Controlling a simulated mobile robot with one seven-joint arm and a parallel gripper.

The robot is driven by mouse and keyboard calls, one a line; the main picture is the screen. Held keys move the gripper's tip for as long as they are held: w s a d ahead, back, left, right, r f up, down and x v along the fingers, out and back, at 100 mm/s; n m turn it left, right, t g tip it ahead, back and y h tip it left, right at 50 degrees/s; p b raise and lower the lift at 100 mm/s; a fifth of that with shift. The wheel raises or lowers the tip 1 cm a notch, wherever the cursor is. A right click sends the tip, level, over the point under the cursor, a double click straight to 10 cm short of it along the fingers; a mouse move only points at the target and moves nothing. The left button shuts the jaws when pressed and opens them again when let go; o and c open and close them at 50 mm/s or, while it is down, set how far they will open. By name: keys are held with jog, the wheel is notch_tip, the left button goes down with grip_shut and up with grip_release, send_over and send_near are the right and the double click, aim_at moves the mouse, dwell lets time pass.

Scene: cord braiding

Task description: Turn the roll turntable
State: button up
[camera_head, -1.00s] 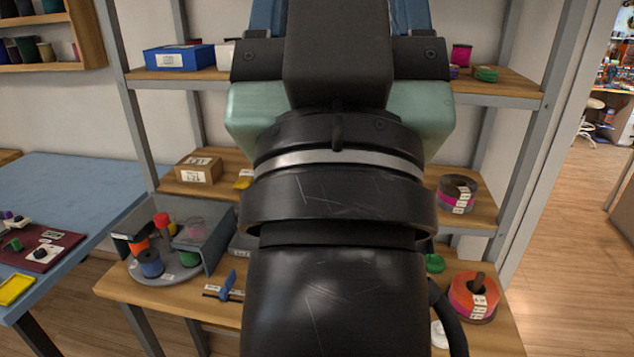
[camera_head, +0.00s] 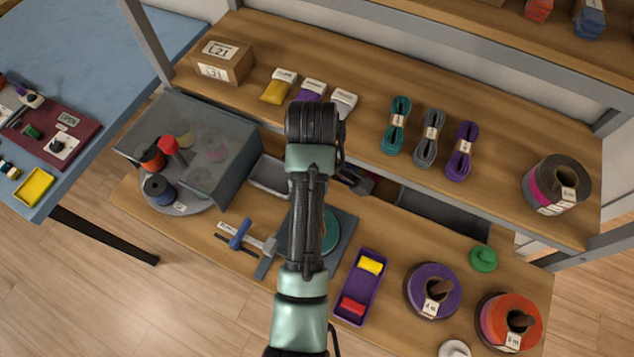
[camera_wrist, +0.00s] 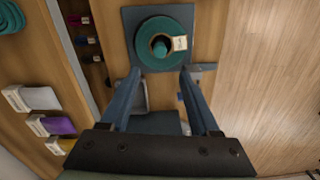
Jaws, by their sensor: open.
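The roll turntable (camera_head: 185,208) is a grey disc on the lower shelf at the left in the head view. It carries an orange roll (camera_head: 152,158), a dark blue roll (camera_head: 157,188) and a red knob (camera_head: 169,145). A grey see-through cover (camera_head: 228,165) encloses its rear and right side, so other rolls under it show only dimly. My gripper (camera_wrist: 159,76) is open and empty in the wrist view. It is well to the right of the turntable in the head view, mostly hidden by my arm. The turntable is not recognisable in the wrist view.
A teal roll (camera_wrist: 151,30) on a dark square plate lies ahead of my fingers. A clamp with a blue handle (camera_head: 240,234) sits between turntable and arm. A purple tray (camera_head: 345,306) and large rolls stand right. The upper shelf (camera_head: 370,85) overhangs behind, holding cord bundles.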

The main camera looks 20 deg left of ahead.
notch_tip(320, 180, down, 11)
jog(key=shift+f+p, duration=0.2)
jog(key=shift+p, duration=0.15)
grip_shut()
